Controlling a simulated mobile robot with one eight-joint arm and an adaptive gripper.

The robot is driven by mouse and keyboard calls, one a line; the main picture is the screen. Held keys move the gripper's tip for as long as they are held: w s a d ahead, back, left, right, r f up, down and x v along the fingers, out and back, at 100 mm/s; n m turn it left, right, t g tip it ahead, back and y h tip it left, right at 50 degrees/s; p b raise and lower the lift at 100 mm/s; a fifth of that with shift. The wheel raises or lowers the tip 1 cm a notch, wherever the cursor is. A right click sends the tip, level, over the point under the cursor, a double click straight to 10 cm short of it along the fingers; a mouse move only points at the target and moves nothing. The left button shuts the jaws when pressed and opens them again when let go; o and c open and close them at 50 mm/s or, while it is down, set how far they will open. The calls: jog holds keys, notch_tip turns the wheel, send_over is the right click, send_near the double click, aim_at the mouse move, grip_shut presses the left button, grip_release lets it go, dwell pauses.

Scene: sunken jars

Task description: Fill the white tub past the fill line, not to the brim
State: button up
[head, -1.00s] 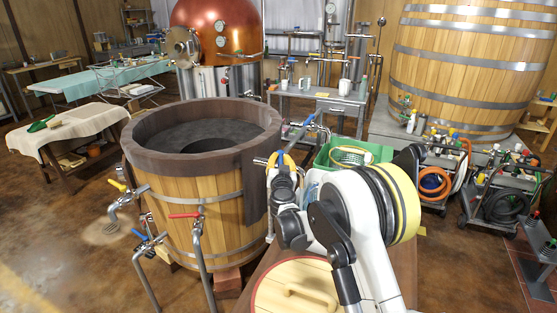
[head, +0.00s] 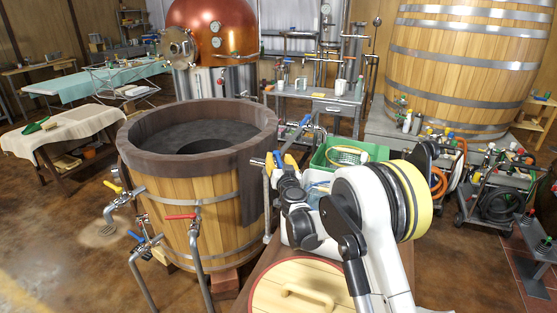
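No white tub can be made out in the head view. A large wooden tub (head: 184,228) with a broad dark rim stands left of centre, its inside dark with a darker round area. Metal taps on its side carry a yellow lever (head: 112,186), a blue lever (head: 137,235) and a red lever (head: 181,217). Blue and yellow parts (head: 291,162) show by a pipe at its right side. My gripper (head: 279,168) seems to be at the end of my arm close by these parts; its fingers cannot be made out. No fill line is visible.
A round wooden lid (head: 296,291) lies at the front, below my arm. A green crate (head: 375,153) stands behind my arm. Hose carts (head: 496,200) stand at the right. A cloth-covered table (head: 62,132) is at the left, with open floor before it.

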jog(key=v, duration=1.2)
dwell(0.4)
jog(key=shift+a, duration=0.1)
dwell(0.4)
